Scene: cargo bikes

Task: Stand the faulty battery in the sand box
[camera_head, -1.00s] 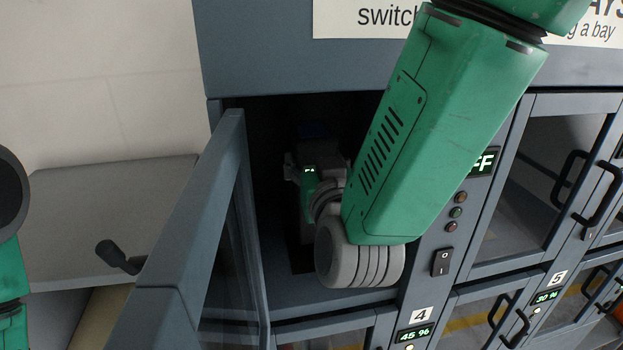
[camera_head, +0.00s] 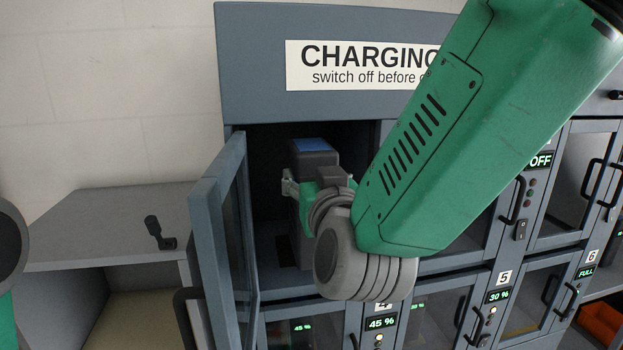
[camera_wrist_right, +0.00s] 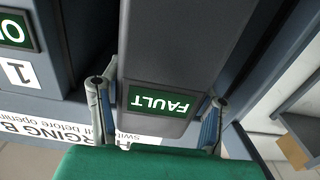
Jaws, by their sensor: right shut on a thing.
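The faulty battery (camera_wrist_right: 172,50) is a dark grey block with a green label reading FAULT, upside down in the right wrist view. In the head view the battery (camera_head: 315,146) shows a blue patch on top and stands upright at the mouth of an open charging bay. My right gripper (camera_wrist_right: 158,108) has a finger on each side of the battery and is shut on it. In the head view the right gripper (camera_head: 300,186) is partly hidden by my wrist. My left arm shows only at the left edge, its gripper out of frame. I see no sand box.
The bay's glass door (camera_head: 228,240) stands open just left of the battery. A grey cabinet (camera_head: 110,220) with a black handle on top is at the left. Closed bays (camera_head: 510,300) with handles, switches and displays line the right. A charging sign (camera_head: 360,66) is above.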

